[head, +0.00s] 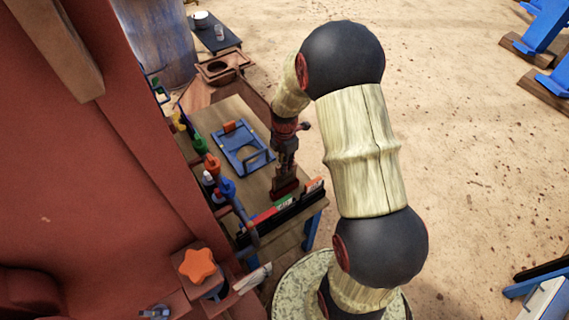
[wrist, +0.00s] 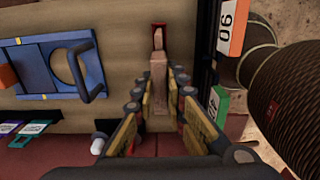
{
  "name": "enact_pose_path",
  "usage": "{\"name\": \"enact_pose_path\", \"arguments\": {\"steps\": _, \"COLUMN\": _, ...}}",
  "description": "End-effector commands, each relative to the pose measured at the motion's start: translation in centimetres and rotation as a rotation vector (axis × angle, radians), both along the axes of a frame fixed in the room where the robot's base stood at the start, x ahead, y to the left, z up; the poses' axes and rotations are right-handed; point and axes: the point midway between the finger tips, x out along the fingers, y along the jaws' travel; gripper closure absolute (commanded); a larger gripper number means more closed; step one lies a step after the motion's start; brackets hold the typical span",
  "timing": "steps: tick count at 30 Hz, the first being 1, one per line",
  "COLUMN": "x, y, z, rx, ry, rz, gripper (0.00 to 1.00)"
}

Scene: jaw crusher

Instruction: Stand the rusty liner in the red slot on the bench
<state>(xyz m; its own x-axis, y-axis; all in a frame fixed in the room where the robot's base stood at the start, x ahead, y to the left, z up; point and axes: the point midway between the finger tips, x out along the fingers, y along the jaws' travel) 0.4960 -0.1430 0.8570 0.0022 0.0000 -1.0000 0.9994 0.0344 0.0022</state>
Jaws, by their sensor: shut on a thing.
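The rusty liner (wrist: 158,82) is a narrow brown-pink piece between the finger pads of my gripper (wrist: 160,112) in the wrist view. My gripper is shut on the liner. A dark rack (head: 285,214) runs along the bench's near edge, with a red marking (head: 262,218) left of a green one. The liner is beside the rack, not in it. Whether its bottom touches the bench is unclear.
A blue frame (head: 240,148) with a handle lies on the bench left of my gripper. Several coloured bottles (head: 212,163) line the bench's left side, by a large red machine wall (head: 100,170). Green (wrist: 219,104) and orange (wrist: 231,28) labels sit on the rack.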

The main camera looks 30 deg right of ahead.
Motion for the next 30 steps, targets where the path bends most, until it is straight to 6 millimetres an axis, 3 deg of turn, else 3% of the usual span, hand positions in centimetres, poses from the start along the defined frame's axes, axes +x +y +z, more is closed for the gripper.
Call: {"name": "enact_pose_path", "arguments": {"steps": 30, "x": 0.1, "y": 0.0, "z": -2.4, "rx": -0.001, "ry": -0.003, "rz": 0.000, "gripper": 1.00}}
